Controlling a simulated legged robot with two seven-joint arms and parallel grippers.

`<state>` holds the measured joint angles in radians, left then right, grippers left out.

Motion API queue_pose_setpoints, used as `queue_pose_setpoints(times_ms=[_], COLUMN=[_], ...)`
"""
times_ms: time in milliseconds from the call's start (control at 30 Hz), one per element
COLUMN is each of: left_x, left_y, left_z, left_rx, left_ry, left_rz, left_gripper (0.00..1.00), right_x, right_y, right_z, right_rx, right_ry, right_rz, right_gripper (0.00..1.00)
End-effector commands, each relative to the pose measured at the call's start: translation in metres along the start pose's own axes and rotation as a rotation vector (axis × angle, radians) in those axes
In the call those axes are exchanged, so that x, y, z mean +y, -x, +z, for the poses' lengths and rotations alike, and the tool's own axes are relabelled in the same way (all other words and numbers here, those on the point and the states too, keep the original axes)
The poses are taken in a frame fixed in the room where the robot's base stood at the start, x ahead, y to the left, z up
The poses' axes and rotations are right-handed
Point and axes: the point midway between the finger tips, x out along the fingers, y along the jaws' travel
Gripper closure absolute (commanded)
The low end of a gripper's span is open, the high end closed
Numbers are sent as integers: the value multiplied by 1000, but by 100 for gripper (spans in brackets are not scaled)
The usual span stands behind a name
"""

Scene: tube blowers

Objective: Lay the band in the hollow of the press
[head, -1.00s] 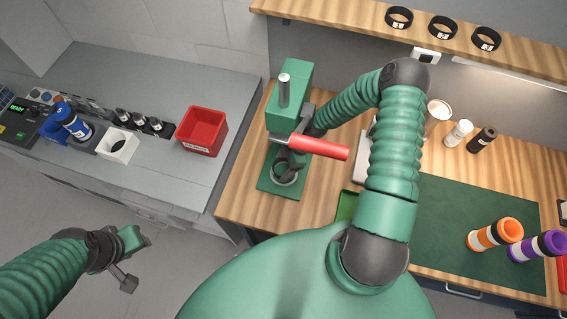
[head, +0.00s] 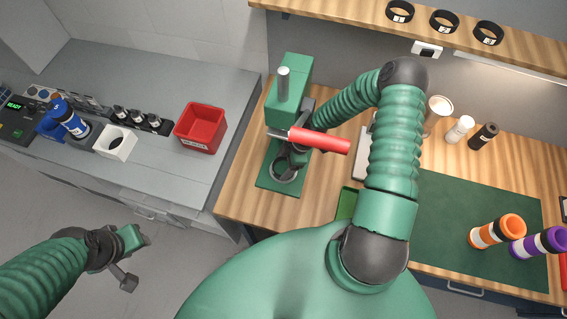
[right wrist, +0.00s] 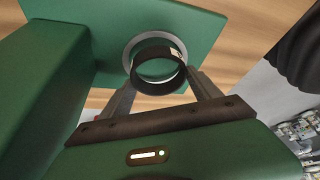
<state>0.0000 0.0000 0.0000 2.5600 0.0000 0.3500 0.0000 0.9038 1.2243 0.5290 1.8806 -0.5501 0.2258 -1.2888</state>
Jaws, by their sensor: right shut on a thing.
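The green press (head: 291,85) with its red handle (head: 320,140) stands on the wooden bench. Its round hollow with a pale metal rim (head: 283,176) is low on the green base. In the right wrist view, the black band (right wrist: 160,87) is between the fingers of my right gripper (right wrist: 160,92), which is shut on it. The band is in front of the hollow's rim (right wrist: 127,50) and overlaps it; I cannot tell if they touch. In the head view, my right gripper (head: 292,158) is at the press, partly hidden by the handle. My left gripper (head: 132,240) is over the floor, its jaws unclear.
Several black bands (head: 444,21) are on the shelf above. Orange (head: 497,231) and purple (head: 538,243) tubes lie on the green mat (head: 440,210). The press column (right wrist: 45,75) is close beside my right gripper.

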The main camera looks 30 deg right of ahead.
Motion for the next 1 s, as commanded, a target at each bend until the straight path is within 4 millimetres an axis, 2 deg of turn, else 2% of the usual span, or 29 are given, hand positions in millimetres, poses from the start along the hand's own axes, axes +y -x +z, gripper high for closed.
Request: queue_pose_setpoints(times_ms=[700, 733, 900, 1000], left_x=[0, 0, 0, 0], left_y=[-16, -14, -14, -14], left_z=[4, 3, 3, 3], left_rx=[0, 0, 0, 0], left_ry=[0, 0, 0, 0], left_rz=[0, 0, 0, 0], left_gripper=[64, 64, 64, 64], right_x=[0, 0, -1, -2], right_y=[-18, -16, -16, -17], right_z=[8, 7, 7, 7], right_rx=[0, 0, 0, 0], right_ry=[0, 0, 0, 0], right_rz=[0, 0, -2, -5], right_gripper=[67, 24, 2, 2])
